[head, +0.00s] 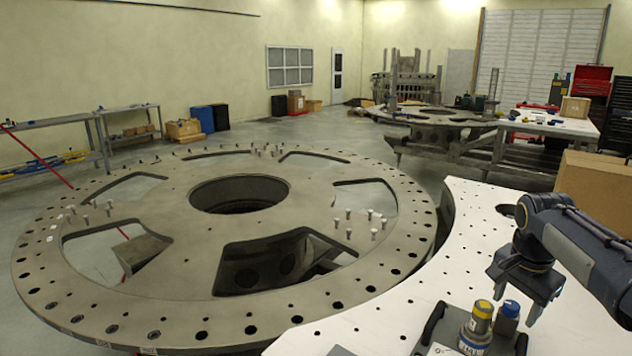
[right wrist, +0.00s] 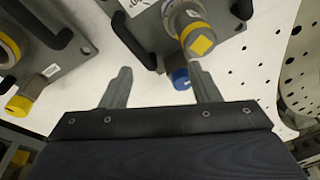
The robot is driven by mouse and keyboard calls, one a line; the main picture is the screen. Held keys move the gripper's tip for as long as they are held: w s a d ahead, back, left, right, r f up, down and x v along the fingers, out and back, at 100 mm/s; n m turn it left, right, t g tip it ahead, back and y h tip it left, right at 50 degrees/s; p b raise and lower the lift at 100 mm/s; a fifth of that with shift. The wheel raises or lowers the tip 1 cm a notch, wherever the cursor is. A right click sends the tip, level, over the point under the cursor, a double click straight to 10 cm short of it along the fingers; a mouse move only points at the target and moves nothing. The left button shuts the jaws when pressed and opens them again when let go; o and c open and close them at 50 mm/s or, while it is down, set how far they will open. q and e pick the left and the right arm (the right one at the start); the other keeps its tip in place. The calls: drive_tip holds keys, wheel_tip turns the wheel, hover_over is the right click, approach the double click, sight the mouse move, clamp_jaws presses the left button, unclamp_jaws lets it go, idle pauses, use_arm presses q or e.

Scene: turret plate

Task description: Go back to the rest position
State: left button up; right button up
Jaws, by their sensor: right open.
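My right gripper (head: 512,294) comes in from the right in the head view. Its two fingers are apart, with nothing between them, above the white perforated table (head: 400,318). Close by is a grey tool unit (head: 470,340) with a yellow-capped cylinder (head: 482,310) and a blue-capped one (head: 510,308). My left gripper is not in view.
A large round turret plate (head: 160,205) with holes and several upright bolts fills the left and middle. A second unit with a yellow cap (right wrist: 18,106) shows in the right wrist view. A cardboard box (head: 597,190) stands behind my right arm.

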drive_tip(key=s+a+f+n+t+y, duration=0.1)
drive_tip(key=s+a+f+n, duration=0.1)
drive_tip(key=s+a+n, duration=0.2)
drive_tip(key=s+a+f+n+t+y, duration=0.1)
drive_tip(key=s+a+f+n+y, duration=0.1)
drive_tip(key=s+a, duration=0.7)
drive_tip(key=s+a+f+n+t+y, duration=0.2)
drive_tip(key=s+a+f+n, duration=0.2)
drive_tip(key=s, duration=0.7)
drive_tip(key=a+n, duration=0.1)
drive_tip(key=a, duration=0.1)
drive_tip(key=shift+a+n, duration=0.3)
